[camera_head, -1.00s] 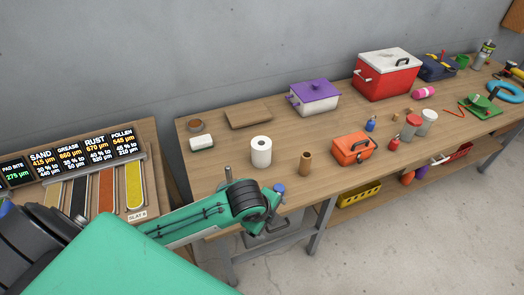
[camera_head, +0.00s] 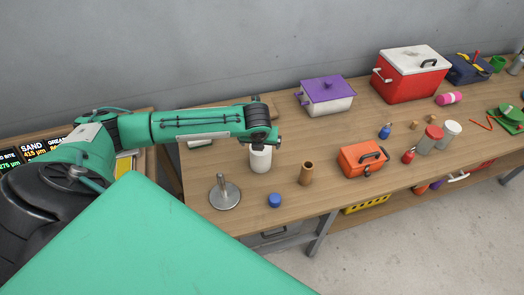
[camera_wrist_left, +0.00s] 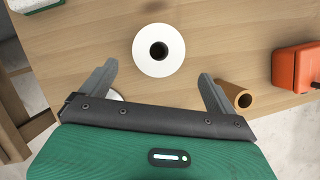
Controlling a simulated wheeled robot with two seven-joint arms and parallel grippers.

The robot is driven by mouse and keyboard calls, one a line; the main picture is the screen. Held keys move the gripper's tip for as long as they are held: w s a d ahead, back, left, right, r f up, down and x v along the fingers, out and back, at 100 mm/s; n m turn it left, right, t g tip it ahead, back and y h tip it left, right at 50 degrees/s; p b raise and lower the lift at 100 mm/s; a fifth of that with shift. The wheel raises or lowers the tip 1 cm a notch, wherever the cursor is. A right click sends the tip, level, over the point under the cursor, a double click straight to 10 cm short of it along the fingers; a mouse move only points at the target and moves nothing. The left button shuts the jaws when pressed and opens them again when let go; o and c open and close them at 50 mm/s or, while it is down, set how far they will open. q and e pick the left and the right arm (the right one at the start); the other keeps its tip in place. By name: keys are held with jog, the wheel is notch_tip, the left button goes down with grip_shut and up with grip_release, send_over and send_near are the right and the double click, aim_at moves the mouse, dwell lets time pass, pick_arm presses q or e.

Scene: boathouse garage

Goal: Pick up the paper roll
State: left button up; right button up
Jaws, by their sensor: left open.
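The white paper roll (camera_head: 261,160) stands upright on the wooden workbench, its top partly covered by my left gripper in the head view. In the left wrist view the paper roll (camera_wrist_left: 158,50) is seen from above, its dark core hole showing. My left gripper (camera_wrist_left: 155,82) is open and empty; the roll lies ahead of its fingertips, between their lines. In the head view my left gripper (camera_head: 260,146) is just above or at the roll's top; whether it touches cannot be told. My right gripper is not in view.
A brown cardboard tube (camera_head: 306,173) stands close right of the roll, near a finger in the wrist view. A metal stand (camera_head: 224,193) and a blue cap (camera_head: 274,200) are in front. An orange toolbox (camera_head: 362,158) and purple-lidded box (camera_head: 326,95) stand further right.

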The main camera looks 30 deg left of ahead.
pick_arm(q)
jog(key=x, duration=0.3)
jog(key=shift+w+f, duration=0.15)
jog(key=p+x, duration=0.1)
jog(key=x, duration=0.1)
jog(key=p+x, duration=0.1)
jog(key=x, duration=0.2)
jog(key=shift+w+a+f+p, duration=0.1)
jog(key=shift+a+f+p, duration=0.1)
jog(key=shift+a+p, duration=0.1)
jog(key=shift+w+f, duration=0.2)
jog(key=shift+f, duration=0.45)
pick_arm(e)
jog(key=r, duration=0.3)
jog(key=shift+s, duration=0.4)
pick_arm(q)
jog(key=shift+c, duration=1.3)
jog(key=c, duration=0.9)
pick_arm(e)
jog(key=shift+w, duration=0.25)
pick_arm(q)
jog(key=shift+o, duration=0.2)
jog(key=shift+a, duration=0.1)
